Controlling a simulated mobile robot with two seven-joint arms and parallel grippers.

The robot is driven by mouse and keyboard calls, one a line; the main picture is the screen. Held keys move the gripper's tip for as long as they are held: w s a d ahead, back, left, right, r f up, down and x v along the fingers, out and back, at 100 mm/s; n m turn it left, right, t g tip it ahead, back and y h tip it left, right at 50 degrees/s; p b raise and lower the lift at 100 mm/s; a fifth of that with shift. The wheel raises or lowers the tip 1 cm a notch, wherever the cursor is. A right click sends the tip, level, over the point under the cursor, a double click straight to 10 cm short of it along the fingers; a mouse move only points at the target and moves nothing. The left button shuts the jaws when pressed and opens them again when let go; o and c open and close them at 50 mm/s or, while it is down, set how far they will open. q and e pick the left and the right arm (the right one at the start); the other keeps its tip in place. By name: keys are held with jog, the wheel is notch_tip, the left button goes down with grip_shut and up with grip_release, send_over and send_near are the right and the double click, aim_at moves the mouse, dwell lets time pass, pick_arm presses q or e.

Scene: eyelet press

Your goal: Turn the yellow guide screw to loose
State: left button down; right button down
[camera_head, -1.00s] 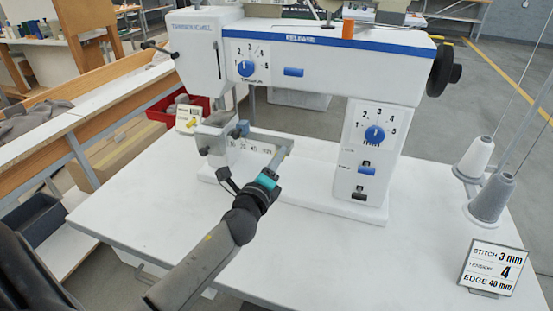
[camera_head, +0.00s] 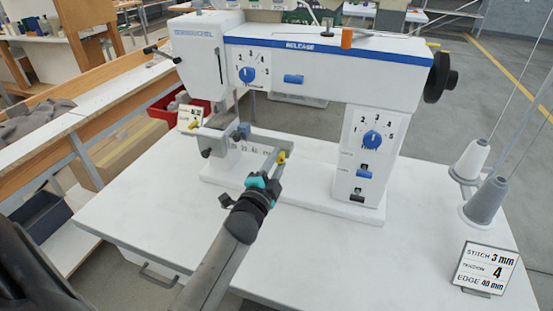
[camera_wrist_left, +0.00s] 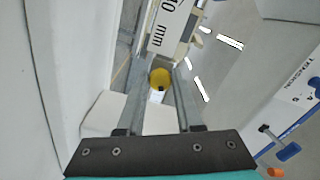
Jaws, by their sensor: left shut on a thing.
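The yellow guide screw (camera_head: 282,157) sits at the right end of the grey guide bracket (camera_head: 258,135), beside the millimetre scale under the sewing head. In the left wrist view the round yellow screw head (camera_wrist_left: 160,78) lies between the two finger ends, with a small dark mark on its face. My left gripper (camera_head: 277,165), with teal parts at its base, reaches up to it from the front and is shut on the screw. The fingers also show in the left wrist view (camera_wrist_left: 160,88). The screw's shaft is hidden. My right gripper is not in view.
The white sewing machine (camera_head: 300,65) stands over the bracket, its column (camera_head: 366,165) to the right. A small card (camera_head: 190,117) with a yellow knob stands behind the bracket's left end. Thread cones (camera_head: 487,200) and a settings sign (camera_head: 486,268) are at the right.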

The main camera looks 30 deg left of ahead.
pick_arm(q)
jog(key=shift+n+p, duration=0.4)
jog(key=shift+n, duration=0.9)
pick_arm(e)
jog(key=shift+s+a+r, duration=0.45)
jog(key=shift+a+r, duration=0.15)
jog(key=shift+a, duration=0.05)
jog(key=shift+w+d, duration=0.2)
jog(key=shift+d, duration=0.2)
pick_arm(q)
jog(key=c, duration=0.6)
grip_release()
jog(key=shift+s, duration=0.1)
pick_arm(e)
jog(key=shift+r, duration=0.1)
pick_arm(q)
jog(key=p+v, duration=0.2)
jog(key=v, duration=1.3)
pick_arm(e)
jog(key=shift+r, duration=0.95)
pick_arm(q)
jog(key=shift+f+n, duration=0.15)
jog(key=shift+n, duration=0.15)
